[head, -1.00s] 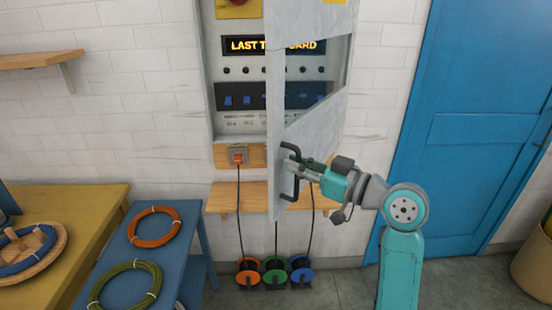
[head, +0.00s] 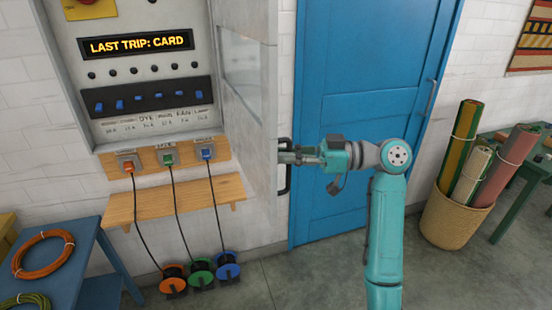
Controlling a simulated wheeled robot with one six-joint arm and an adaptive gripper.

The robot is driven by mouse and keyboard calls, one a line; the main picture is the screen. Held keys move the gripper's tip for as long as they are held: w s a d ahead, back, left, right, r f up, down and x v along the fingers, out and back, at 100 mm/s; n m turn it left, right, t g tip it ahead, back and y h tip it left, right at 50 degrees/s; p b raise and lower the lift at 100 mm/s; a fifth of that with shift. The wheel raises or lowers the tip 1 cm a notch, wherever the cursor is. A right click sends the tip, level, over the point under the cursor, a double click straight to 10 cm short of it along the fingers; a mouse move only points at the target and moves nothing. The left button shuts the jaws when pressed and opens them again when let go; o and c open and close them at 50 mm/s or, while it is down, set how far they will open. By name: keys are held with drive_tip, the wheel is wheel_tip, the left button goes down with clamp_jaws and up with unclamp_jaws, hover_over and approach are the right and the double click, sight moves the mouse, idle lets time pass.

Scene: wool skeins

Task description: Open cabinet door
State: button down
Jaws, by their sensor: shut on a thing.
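The cabinet (head: 85,70) on the white wall stands open, showing a lit sign reading "LAST TRIP: CARD", a row of knobs and blue switches. Its grey door (head: 262,150), with a window in its upper part, is swung out to the right and seen at a steep slant. My gripper (head: 287,157) is shut on the black door handle (head: 287,178) at the door's outer edge. The fingertips are small in view and partly merge with the handle.
A wooden shelf (head: 172,204) and three plugs with cables to reels (head: 200,273) are below the cabinet. A blue table (head: 75,250) is at left. A blue room door (head: 365,100) is behind my arm. A basket of rolls (head: 455,215) stands right. Open floor lies between.

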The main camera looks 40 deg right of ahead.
drive_tip(key=shift+s+d+f, duration=0.15)
drive_tip(key=shift+d, duration=0.95)
drive_tip(key=c, duration=1.2)
unclamp_jaws()
drive_tip(key=v, duration=1.2)
